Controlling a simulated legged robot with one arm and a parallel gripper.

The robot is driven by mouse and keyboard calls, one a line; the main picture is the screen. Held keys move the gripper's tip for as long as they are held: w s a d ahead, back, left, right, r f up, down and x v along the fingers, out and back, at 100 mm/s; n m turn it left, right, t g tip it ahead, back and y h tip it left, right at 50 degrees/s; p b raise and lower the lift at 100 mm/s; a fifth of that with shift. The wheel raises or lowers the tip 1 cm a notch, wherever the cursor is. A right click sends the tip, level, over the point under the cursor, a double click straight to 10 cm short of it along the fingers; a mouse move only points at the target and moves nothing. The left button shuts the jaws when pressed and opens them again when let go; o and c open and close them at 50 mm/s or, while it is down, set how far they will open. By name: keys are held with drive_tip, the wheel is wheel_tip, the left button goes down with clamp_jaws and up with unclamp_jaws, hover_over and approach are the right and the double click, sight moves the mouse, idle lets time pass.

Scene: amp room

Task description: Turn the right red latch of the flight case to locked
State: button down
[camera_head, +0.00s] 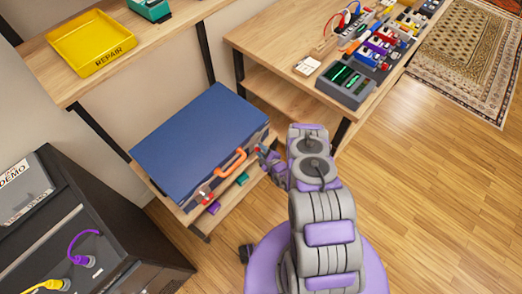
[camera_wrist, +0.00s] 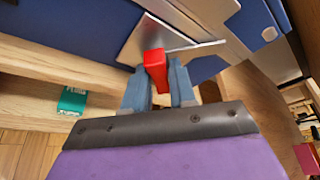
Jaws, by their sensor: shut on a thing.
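The blue flight case (camera_head: 203,138) lies closed on a low wooden shelf, its front with an orange handle (camera_head: 231,163) facing me. A red latch (camera_head: 205,194) shows at the left end of that front. In the wrist view, the right red latch (camera_wrist: 154,70) sits on a metal plate (camera_wrist: 155,40) on the blue case. My gripper (camera_wrist: 158,85) is shut on this latch, one blue-grey finger on each side. In the head view, my gripper (camera_head: 262,152) is at the case's right front corner and the right latch is hidden there.
The wooden shelf below holds a green item (camera_head: 242,179) and a purple item (camera_head: 214,208). A workbench (camera_head: 275,45) with pedals stands at the upper right. A dark cabinet (camera_head: 120,245) stands at the left.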

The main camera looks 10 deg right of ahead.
drive_tip(key=shift+f, duration=0.1)
drive_tip(key=shift+s+n+t+h+b, duration=0.15)
drive_tip(key=shift+n+t+h+b, duration=0.15)
drive_tip(key=shift+n+t+b, duration=1)
drive_tip(key=shift+n+g, duration=0.4)
drive_tip(key=shift+n, duration=0.1)
drive_tip(key=c, duration=1)
unclamp_jaws()
drive_tip(key=shift+o, duration=0.2)
